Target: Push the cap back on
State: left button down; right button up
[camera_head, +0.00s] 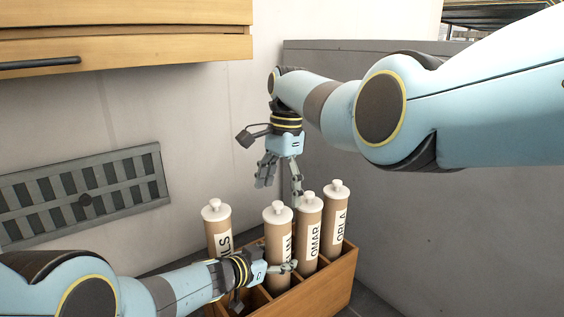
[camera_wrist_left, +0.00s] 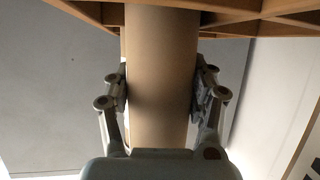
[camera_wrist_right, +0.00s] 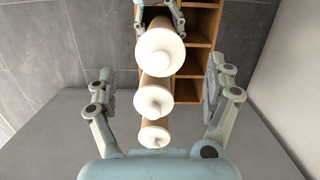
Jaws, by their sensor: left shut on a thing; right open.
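Four brown tubes with white knobbed caps stand in a wooden divided rack (camera_head: 326,291). My left gripper (camera_head: 279,269) is shut on the second tube from the left (camera_head: 276,240), low on its body. The left wrist view shows this brown tube (camera_wrist_left: 161,75) between both fingers. Its white cap (camera_head: 277,209) sits at its top; I cannot tell whether it is fully seated. My right gripper (camera_head: 280,189) is open and empty, pointing down above and behind that tube. In the right wrist view the held tube's cap (camera_wrist_right: 160,51) lies between and beyond the spread fingers.
The OMAR tube (camera_head: 309,235) and ORLA tube (camera_head: 337,220) stand close on the right. Another tube (camera_head: 216,232) stands left, its label partly hidden. A grey vented panel (camera_head: 85,195) is on the wall, a wooden cabinet (camera_head: 130,40) above. Some rack compartments (camera_wrist_right: 205,25) are empty.

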notch_tip(320, 180, up, 8)
jog(key=shift+w+d, duration=0.4)
jog(key=shift+f, duration=0.1)
pick_arm(q)
jog(key=shift+c, duration=1.6)
grip_release()
jog(key=shift+s, duration=0.1)
jog(key=v, duration=1.1)
jog(key=shift+s+a, duration=0.25)
jog(key=shift+a, duration=0.1)
jog(key=shift+r, duration=0.15)
